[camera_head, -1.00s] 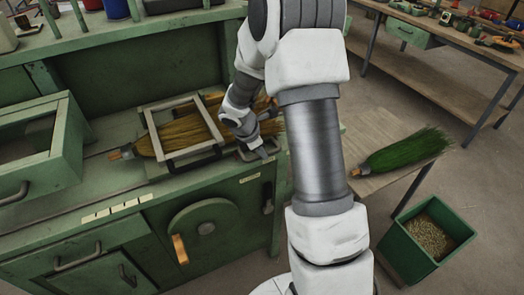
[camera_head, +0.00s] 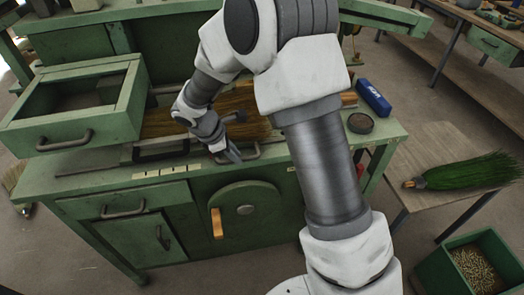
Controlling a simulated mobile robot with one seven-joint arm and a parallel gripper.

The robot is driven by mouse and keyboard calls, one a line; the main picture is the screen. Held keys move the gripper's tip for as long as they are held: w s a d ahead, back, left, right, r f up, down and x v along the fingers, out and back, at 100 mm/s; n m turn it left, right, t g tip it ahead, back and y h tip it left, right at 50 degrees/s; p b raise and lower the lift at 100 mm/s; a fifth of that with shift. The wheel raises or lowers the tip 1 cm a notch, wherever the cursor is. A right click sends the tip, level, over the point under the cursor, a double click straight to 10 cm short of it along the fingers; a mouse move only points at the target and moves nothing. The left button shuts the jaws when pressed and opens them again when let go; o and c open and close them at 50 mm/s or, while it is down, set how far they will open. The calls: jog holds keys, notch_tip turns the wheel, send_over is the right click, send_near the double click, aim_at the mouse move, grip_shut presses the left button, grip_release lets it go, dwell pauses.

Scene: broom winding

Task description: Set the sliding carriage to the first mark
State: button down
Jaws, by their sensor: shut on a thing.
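My gripper (camera_head: 236,154) is shut on a grey bar handle (camera_head: 250,153) near the front edge of the green bench top. The handle sits beside the grey frame (camera_head: 160,148), which looks like the sliding carriage. A row of small pale marks (camera_head: 160,173) runs along the bench's front edge, left of my gripper. I cannot tell which mark the carriage lines up with.
A round plate (camera_head: 248,200) with an orange handle (camera_head: 217,223) is on the bench front. A blue block (camera_head: 373,98) and dark round tin (camera_head: 361,123) lie at right. A green broom (camera_head: 470,172) lies on a side table.

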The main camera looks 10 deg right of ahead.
jog(key=a, duration=0.7)
jog(key=shift+s+a, duration=0.15)
jog(key=shift+s, duration=0.05)
jog(key=c, duration=0.8)
grip_release()
jog(key=p+v, duration=0.1)
jog(key=v, duration=1.6)
jog(key=shift+r, duration=0.25)
jog(key=shift+w, duration=0.1)
